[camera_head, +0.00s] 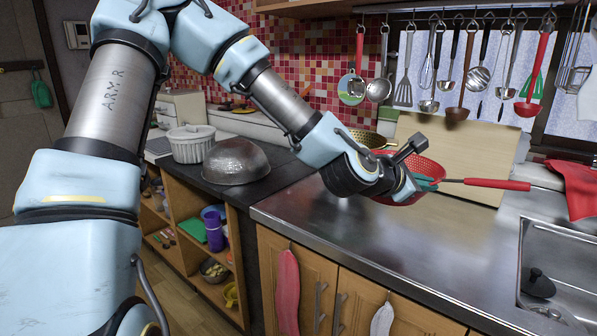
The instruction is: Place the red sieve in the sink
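The red sieve (432,168) is at the back of the steel counter, in front of a pale wooden board. Its red handle points right, toward the sink. My gripper (418,165) is at the left side of the sieve and overlaps its bowl. The gripper's wrist hides part of the sieve. I cannot tell whether the fingers are closed on its rim, or whether the sieve touches the counter. The steel sink (565,250) is at the right edge, partly cut off by the frame.
A dark object (538,283) lies in the sink. Utensils hang from a rail (470,14) above the counter. The wooden board (480,150) stands behind the sieve. A red cloth (578,188) is at the right. A metal bowl (236,161) and white pot (192,145) stand left. The front counter is clear.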

